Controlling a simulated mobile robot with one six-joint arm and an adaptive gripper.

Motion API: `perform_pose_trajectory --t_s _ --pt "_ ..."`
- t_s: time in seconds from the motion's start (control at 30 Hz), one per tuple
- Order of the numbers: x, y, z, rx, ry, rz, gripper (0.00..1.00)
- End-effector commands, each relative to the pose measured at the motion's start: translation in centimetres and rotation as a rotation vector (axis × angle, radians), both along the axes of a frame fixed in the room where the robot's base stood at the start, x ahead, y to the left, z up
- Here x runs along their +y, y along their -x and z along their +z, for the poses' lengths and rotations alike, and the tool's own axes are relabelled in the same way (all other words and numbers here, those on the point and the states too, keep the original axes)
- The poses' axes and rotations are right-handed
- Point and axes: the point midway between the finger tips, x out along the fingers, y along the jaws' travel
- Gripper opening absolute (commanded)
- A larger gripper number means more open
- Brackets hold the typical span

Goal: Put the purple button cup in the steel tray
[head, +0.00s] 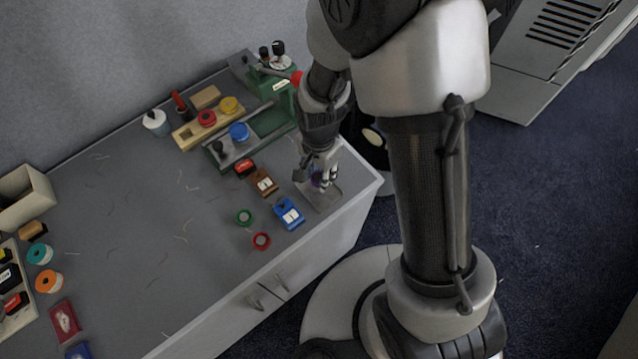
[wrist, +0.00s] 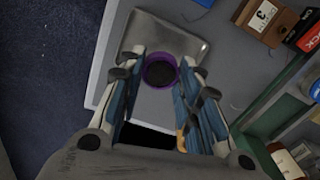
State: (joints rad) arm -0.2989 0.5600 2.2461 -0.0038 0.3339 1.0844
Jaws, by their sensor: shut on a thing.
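The purple button cup (wrist: 160,72) is between the fingertips of my gripper (wrist: 158,80) in the wrist view, its round dark opening facing the camera. My gripper is shut on it. The steel tray (wrist: 150,30) is a flat grey plate that shows just beyond and partly under the cup. In the head view my gripper (head: 320,176) is over the tray (head: 324,200) near the table's right corner, with a bit of the purple cup (head: 317,180) showing at the fingers. I cannot tell whether the cup touches the tray.
A blue box (head: 288,214) and a brown box (head: 264,182) stand left of the tray. A green machine (head: 270,118) stands behind. The table's middle (head: 150,220) is mostly clear apart from thread scraps.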

Motion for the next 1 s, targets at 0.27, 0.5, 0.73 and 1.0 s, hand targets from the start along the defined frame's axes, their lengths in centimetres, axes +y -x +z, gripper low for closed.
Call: perform_pose_trajectory --t_s 0.27,0.5,0.73,1.0 --pt "0.0 0.1 -2.8 0.003 0.001 0.000 0.12" --pt "0.0 0.0 -4.8 -0.001 0.000 0.000 0.12" --pt "0.0 0.0 -4.9 -0.001 -0.001 0.000 0.12" --pt "0.0 0.0 -5.0 0.000 0.000 0.000 0.44"
